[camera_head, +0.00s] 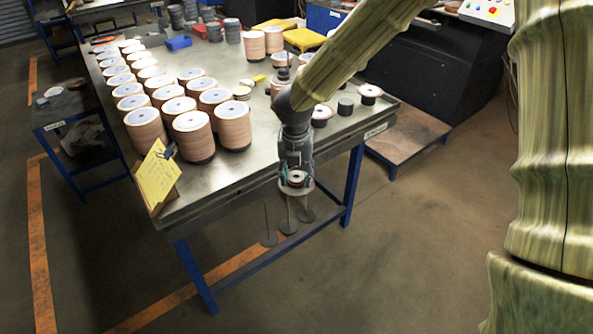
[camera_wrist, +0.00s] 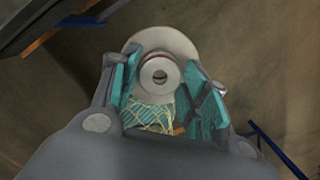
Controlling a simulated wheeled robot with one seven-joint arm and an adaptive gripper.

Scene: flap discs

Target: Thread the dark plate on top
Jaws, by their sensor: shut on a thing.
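My gripper (camera_head: 296,178) is beyond the table's front edge, pointing down. Its teal-padded fingers (camera_wrist: 163,85) are shut on a round, pale grey piece with a central hole (camera_wrist: 160,73). I cannot tell whether this is the dark plate. A wider grey disc (camera_wrist: 165,38) shows just beyond it in the wrist view. Whether the held piece touches the plate or sits around a rod is hidden.
The metal table (camera_head: 255,170) carries rows of disc stacks (camera_head: 191,137). A dark cylinder (camera_head: 345,106), spools (camera_head: 369,93) and a yellow sign (camera_head: 157,175) stand near its edges. Floor in front is clear.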

